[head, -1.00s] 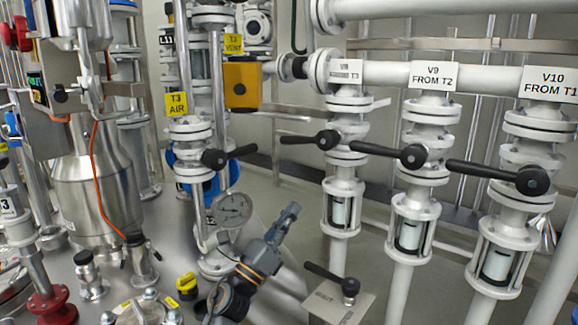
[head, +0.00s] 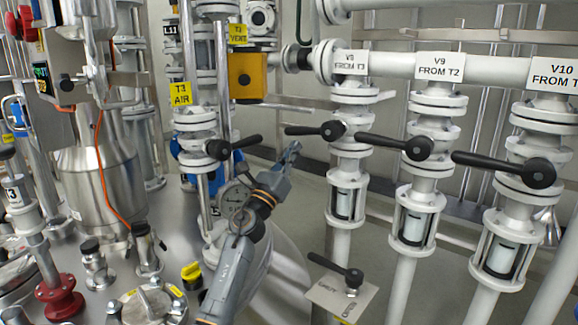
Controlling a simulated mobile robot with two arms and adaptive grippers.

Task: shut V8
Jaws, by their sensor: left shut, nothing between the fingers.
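Valve V8 sits on the white vertical pipe under the label plate "V8 FROM T3" (head: 350,63). Its black lever handle (head: 312,130) points left from its round hub, roughly level, across the pipe. My left gripper (head: 292,149) is shut and empty, reaching up from below. In the picture its tips are just below the free end of the V8 lever; I cannot tell the gap in depth. My right gripper is not in view.
V9's lever (head: 395,144) and V10's lever (head: 505,168) also point left, close by on the right. The T3 air valve's black lever (head: 233,146) is left of my gripper. A plate with a black lever (head: 337,270) is below.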

